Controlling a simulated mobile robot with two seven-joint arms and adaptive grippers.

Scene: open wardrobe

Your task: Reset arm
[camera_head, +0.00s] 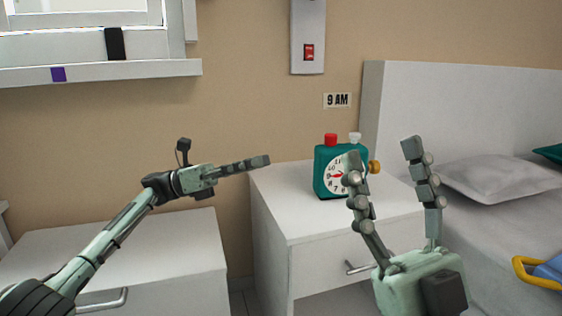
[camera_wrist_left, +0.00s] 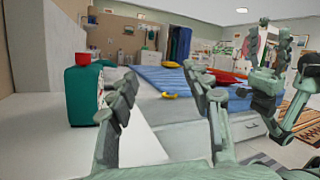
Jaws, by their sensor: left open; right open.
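My left gripper (camera_head: 262,161) is seen side-on in the head view, its fingers pointing right, in the air left of a teal alarm clock (camera_head: 327,178). The left wrist view shows its two fingers (camera_wrist_left: 158,78) spread apart with nothing between them. My right gripper (camera_head: 384,150) points up in the head view, its fingers wide apart and empty. Its left finger covers part of the clock's face. In the left wrist view the right gripper (camera_wrist_left: 268,68) shows at the right. The clock also shows in the left wrist view (camera_wrist_left: 82,95), at the left.
The clock stands on a white nightstand (camera_head: 315,222). A lower white cabinet (camera_head: 150,250) is at the left, under my left arm. A bed with a grey pillow (camera_head: 495,178) is at the right, with a yellow item (camera_head: 525,272) on it.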

